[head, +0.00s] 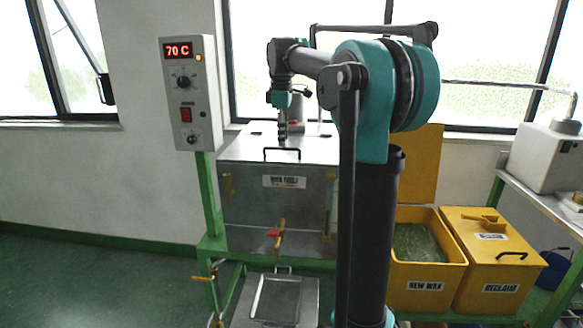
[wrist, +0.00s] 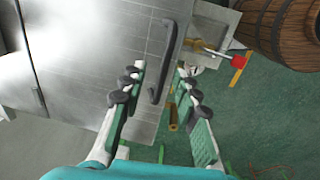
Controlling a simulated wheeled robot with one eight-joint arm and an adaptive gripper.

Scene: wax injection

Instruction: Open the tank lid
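The metal tank (head: 275,208) stands on a green frame in the middle of the head view. Its flat lid (head: 246,147) is down, and a black bar handle (head: 281,150) is near the front edge. My gripper (head: 282,136) points down above the lid, close behind the handle in the picture. In the wrist view the handle (wrist: 165,60) lies on the shiny lid (wrist: 95,50), seen in the gap between the two fingers of my gripper (wrist: 160,72). The fingers are open and apart. Whether they reach down to the handle's height is unclear.
A control box (head: 190,93) reading 70 C stands left of the tank. Yellow bins (head: 430,275) stand to the right. A valve with a red knob (wrist: 238,61) and a wooden barrel (wrist: 280,25) show in the wrist view. Green floor at the left is clear.

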